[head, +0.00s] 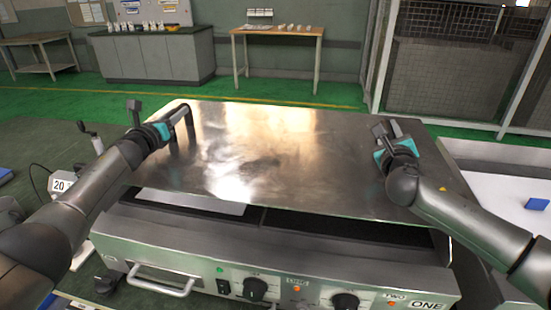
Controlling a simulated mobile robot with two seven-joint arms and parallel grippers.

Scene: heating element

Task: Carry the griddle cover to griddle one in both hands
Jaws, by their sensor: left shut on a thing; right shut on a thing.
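The griddle cover (270,155) is a broad, shiny metal plate, roughly level above the griddle (285,270). My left gripper (168,127) is shut on the cover's left handle (185,112), a raised bar. My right gripper (386,140) is shut at the cover's right side; the handle there is mostly hidden by the gripper. The griddle's front shows knobs and, at the right, labels that read TWO and ONE. A dark cooking surface (330,228) shows below the cover's front edge. The rest of the griddle top is hidden.
A white-topped surface (490,195) with a blue block (537,204) is at the right. Behind, green floor lies clear before a grey cabinet (150,58) and a wooden table (278,33).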

